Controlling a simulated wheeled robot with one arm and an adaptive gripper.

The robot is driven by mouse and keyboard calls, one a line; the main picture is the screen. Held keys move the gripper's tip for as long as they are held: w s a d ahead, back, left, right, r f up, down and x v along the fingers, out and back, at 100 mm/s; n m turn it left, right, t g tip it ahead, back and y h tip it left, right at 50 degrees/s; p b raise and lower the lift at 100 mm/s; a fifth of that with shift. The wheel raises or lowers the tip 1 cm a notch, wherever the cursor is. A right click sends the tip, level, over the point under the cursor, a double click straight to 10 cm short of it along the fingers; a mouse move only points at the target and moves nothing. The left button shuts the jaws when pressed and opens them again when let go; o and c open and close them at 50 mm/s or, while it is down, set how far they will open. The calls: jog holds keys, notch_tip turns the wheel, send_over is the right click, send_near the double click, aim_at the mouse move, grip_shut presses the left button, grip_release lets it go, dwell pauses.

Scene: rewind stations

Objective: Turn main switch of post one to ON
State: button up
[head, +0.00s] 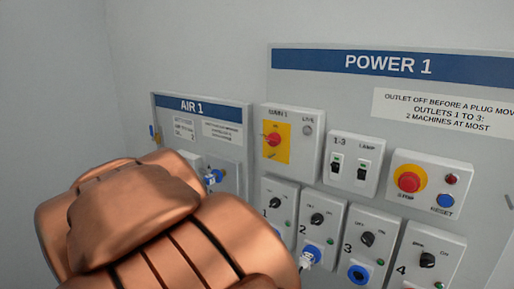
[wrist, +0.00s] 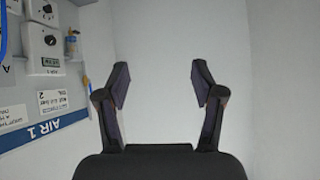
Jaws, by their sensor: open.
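The main switch (head: 272,140) is a red rotary handle on a yellow plate, in the box labelled MAIN 1 at the upper left of the POWER 1 panel (head: 450,85). Its exact position is too small to read. My copper-coloured arm fills the lower left of the head view and hides my gripper there. In the wrist view my gripper (wrist: 160,85) is open and empty, with both fingers apart before a bare grey wall. The main switch does not show in the wrist view.
The AIR 1 panel (head: 200,106) stands left of the power panel, partly behind my arm; it also shows at the left of the wrist view (wrist: 20,138). Near the main switch are two black rocker switches, a red stop button (head: 409,181) and several outlet boxes with black knobs.

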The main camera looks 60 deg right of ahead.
jog(key=d+r+m+h+b, duration=0.1)
jog(key=d+r+m+h, duration=0.3)
jog(key=d, duration=0.9)
jog(key=m+g+h+b, duration=0.3)
jog(key=m+g+h, duration=0.7)
jog(key=g, duration=0.4)
send_near(270, 141)
jog(key=x, duration=0.2)
jog(key=shift+n+h, duration=0.3)
jog(key=shift+h, duration=0.1)
jog(key=shift+s+f+p+x, duration=0.1)
jog(key=shift+p+x, duration=0.2)
jog(key=shift+x, duration=0.7)
jog(key=shift+s+f+p+x, duration=0.15)
jog(key=shift+p+x, duration=0.1)
jog(key=shift+x, duration=2.45)
jog(key=shift+w, duration=0.15)
jog(key=c, duration=1.1)
